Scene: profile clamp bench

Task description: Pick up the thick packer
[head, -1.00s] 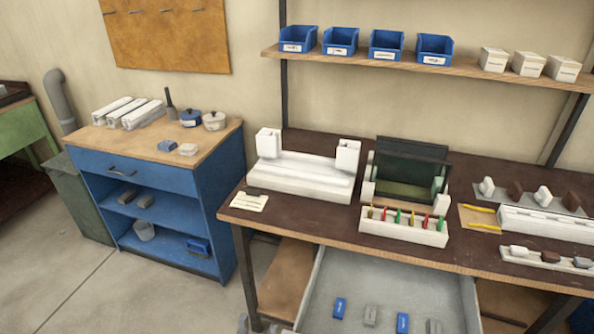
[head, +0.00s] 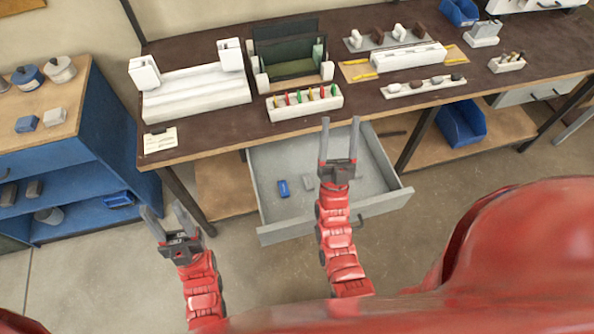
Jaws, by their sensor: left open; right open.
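An open grey drawer (head: 378,203) under the bench holds a blue block (head: 283,188) and a grey block (head: 308,183), lying apart near its left side. I cannot tell which block, if any, is the thick packer. My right gripper (head: 340,135) is open and empty, its fingers pointing up the picture over the drawer's back and the bench's front edge. Its arm crosses the drawer and hides part of its inside. My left gripper (head: 166,215) is open and empty, in front of the blue cabinet's right side and left of the drawer.
The bench top (head: 215,130) carries a white clamp fixture (head: 195,92), a rack with coloured pieces (head: 305,102) and several small parts. A blue cabinet (head: 100,165) stands at left. A blue bin (head: 460,125) sits on the lower shelf. Floor right of the drawer is clear.

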